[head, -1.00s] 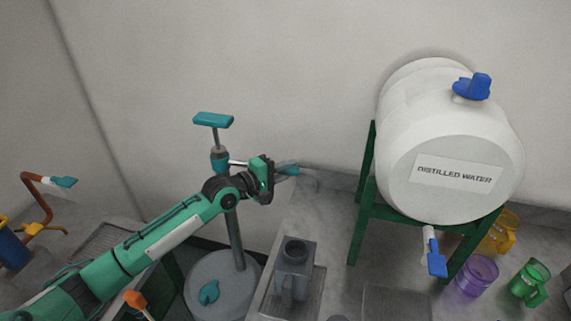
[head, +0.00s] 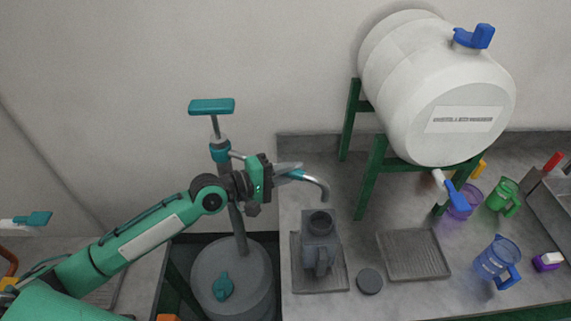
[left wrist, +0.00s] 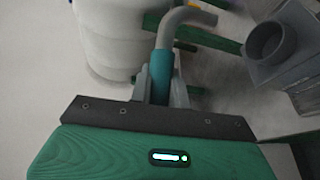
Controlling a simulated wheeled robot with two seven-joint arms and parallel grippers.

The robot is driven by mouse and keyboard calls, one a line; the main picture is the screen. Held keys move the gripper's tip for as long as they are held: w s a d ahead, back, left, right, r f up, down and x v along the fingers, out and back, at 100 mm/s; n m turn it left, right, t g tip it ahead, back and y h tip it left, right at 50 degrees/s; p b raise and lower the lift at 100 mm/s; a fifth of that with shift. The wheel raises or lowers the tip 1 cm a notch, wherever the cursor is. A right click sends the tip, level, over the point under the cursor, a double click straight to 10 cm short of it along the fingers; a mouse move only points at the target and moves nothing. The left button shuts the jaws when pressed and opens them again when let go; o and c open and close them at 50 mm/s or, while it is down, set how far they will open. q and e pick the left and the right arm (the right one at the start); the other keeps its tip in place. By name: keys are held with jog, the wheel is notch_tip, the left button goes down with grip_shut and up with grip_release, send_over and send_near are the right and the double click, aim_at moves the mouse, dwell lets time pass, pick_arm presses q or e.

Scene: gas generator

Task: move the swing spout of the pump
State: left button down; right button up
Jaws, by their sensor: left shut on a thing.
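The pump has a teal T-handle (head: 211,106), a grey upright pipe (head: 237,222) and a round grey drum (head: 235,277) below it. Its swing spout (head: 321,187) reaches right from the pipe top and ends in a downward grey bend. My left gripper (head: 287,171) is shut on the spout at its teal sleeve. In the left wrist view the sleeve (left wrist: 161,72) lies between the two fingers, with the bent end beyond them. The spout end is above a grey box-shaped vessel with a round opening (head: 320,222), near its back edge.
A white distilled water barrel (head: 437,90) stands on a green frame (head: 368,180) at the back right. A ribbed mat (head: 413,254), a dark disc (head: 369,281) and blue (head: 497,260), green (head: 504,196) and purple (head: 463,203) jugs are on the counter.

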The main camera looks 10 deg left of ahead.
pick_arm(q)
jog(key=shift+f, duration=0.1)
dwell(0.4)
jog(key=c, duration=1.5)
grip_release()
jog(key=shift+s, duration=0.1)
jog(key=shift+c, duration=0.2)
jog(key=shift+o, duration=1.1)
jog(key=shift+s+a, duration=0.1)
